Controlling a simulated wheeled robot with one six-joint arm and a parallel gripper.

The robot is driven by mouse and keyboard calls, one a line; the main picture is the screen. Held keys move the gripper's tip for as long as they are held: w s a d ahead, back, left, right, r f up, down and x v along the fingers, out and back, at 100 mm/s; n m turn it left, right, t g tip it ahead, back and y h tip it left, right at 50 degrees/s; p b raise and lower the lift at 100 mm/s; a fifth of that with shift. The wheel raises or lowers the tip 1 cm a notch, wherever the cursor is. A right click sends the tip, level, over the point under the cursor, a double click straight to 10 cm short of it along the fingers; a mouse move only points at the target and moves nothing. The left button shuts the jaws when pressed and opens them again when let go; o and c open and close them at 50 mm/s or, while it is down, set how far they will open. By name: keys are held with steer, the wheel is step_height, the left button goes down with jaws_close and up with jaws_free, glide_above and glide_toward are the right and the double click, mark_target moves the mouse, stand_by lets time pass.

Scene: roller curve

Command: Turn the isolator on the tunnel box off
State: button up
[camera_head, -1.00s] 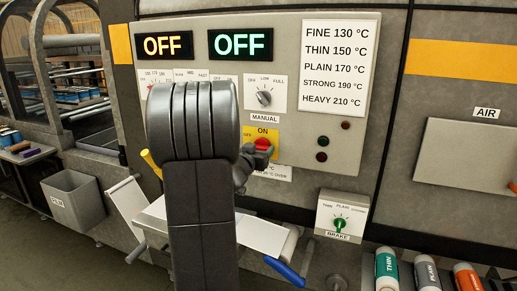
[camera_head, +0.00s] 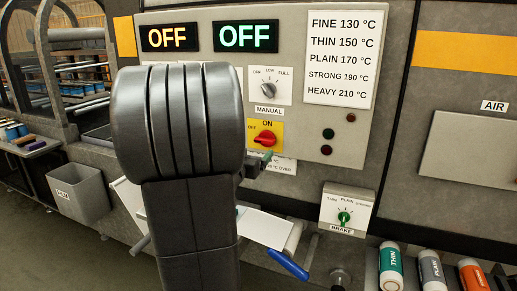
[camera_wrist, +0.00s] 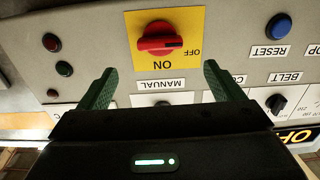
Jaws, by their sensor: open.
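The isolator is a red rotary knob (camera_head: 265,138) on a yellow plate (camera_head: 277,128) on the tunnel box's grey control panel (camera_head: 300,95). It also shows in the wrist view as a red knob (camera_wrist: 158,40), upside down. Its handle lies level, and its dark mark points to OFF rather than ON. My gripper (camera_wrist: 159,68) is open and empty, its green fingers apart and clear of the knob. In the head view a green fingertip (camera_head: 267,157) shows just below the knob; my arm hides much of the gripper.
Two displays read OFF, one orange (camera_head: 167,38) and one green (camera_head: 245,37). A grey selector (camera_head: 269,88) sits above the isolator. A blue RESET button (camera_wrist: 279,26) is near it in the wrist view. The brake box (camera_head: 345,210) and a blue-handled lever (camera_head: 288,263) are below.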

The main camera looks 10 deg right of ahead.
mark_target(263, 141)
steer(key=shift+v, duration=2.25)
steer(key=shift+w+d, duration=0.1)
steer(key=p+x, duration=0.1)
steer(key=x, duration=1.2)
steer(key=shift+w+d, duration=0.2)
steer(key=shift+w+f, duration=0.1)
steer(key=shift+w, duration=0.05)
steer(key=shift+b, duration=0.35)
